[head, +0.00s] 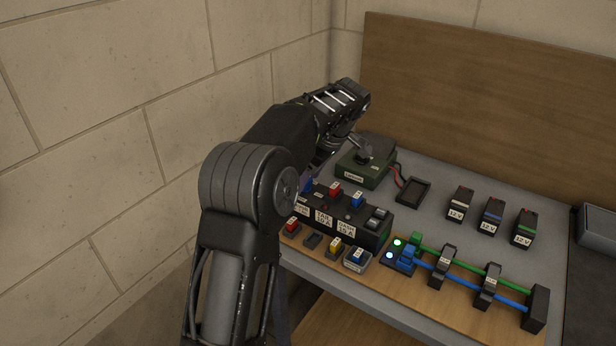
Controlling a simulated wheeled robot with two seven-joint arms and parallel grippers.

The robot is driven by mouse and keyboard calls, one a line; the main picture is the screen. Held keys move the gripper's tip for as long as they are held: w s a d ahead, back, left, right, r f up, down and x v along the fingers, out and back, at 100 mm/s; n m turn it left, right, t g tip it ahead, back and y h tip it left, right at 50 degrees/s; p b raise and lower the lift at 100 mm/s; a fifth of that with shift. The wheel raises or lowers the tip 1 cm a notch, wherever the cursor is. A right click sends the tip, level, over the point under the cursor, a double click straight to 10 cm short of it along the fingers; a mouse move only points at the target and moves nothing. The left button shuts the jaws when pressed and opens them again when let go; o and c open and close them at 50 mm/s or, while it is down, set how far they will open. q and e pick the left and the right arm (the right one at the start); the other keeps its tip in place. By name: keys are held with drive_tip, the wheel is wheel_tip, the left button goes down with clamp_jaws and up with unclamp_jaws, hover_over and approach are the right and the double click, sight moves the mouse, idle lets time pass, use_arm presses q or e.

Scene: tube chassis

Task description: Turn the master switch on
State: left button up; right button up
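I cannot pick out the master switch for certain. A black fuse box (345,232) with white labels stands on the grey bench, holding red and blue plug-in fuses on top. A small grey rocker-like part (377,217) sits at its right end; its position is too small to read. My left arm reaches over the bench from the left and bends down behind the box's left end. My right gripper is out of view.
A green box (365,172) with red and black leads and a black tray (412,191) stand behind. Several 12 V relays (491,215) stand at right. Loose fuses (335,246) and a green-and-blue wired assembly (470,275) line the front. Walls close the left and back.

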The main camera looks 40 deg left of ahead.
sight(317, 194)
use_arm(q)
drive_tip(key=shift+d+r, duration=0.15)
drive_tip(key=shift+r, duration=0.3)
drive_tip(key=p+v, duration=0.3)
drive_tip(key=v, duration=0.4)
drive_tip(key=shift+p, duration=0.35)
drive_tip(key=shift+f, duration=0.1)
